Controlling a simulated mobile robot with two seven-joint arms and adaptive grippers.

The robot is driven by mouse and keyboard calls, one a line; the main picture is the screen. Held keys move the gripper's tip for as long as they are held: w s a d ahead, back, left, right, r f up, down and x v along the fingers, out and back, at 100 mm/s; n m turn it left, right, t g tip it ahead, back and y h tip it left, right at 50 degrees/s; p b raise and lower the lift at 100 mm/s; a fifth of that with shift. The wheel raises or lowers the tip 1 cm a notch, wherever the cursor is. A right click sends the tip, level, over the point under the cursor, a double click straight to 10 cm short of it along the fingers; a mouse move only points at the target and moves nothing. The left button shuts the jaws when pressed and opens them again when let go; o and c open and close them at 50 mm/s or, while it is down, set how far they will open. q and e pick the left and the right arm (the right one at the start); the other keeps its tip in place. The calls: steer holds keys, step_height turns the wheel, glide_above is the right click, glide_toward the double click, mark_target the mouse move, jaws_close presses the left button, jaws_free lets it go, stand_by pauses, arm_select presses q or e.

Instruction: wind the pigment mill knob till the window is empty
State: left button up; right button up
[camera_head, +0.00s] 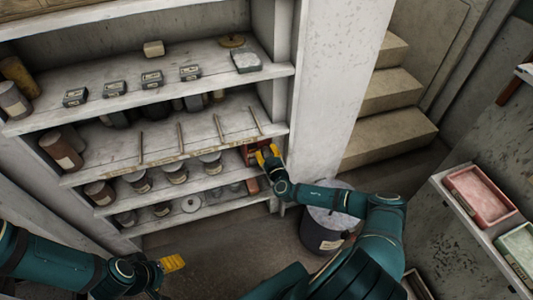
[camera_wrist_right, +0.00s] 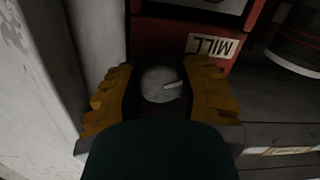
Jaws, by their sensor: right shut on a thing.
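The pigment mill (camera_head: 250,153) is a red box on a shelf at the right end of the shelving. In the right wrist view its red front (camera_wrist_right: 212,62) carries a label (camera_wrist_right: 211,45) reading MILL, upside down. Its round grey knob (camera_wrist_right: 161,84), with a pale mark on it, sits between the yellow fingers of my right gripper (camera_wrist_right: 163,92), which is shut on it. In the head view the right gripper (camera_head: 267,155) covers part of the mill. Part of a dark panel with a pale frame (camera_wrist_right: 205,5) shows at the top edge; its contents are unclear. My left gripper (camera_head: 172,264) is low at the left, away from the shelves; its finger gap is unclear.
Shelves hold several jars (camera_head: 175,172), small labelled boxes (camera_head: 152,79) and thin rods (camera_head: 180,138). A white post (camera_wrist_right: 95,40) stands close beside the right gripper. A bucket (camera_head: 325,232) stands on the floor under my right arm. Trays (camera_head: 478,195) lie at the right.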

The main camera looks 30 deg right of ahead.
steer(key=shift+w+r+m, duration=0.1)
steer(key=shift+r+m, duration=0.05)
steer(key=shift+m, duration=0.25)
steer(key=o, duration=1.2)
steer(key=shift+s, duration=0.4)
steer(key=v, duration=1.1)
steer(key=shift+s+a, duration=0.1)
steer(key=shift+s, duration=0.05)
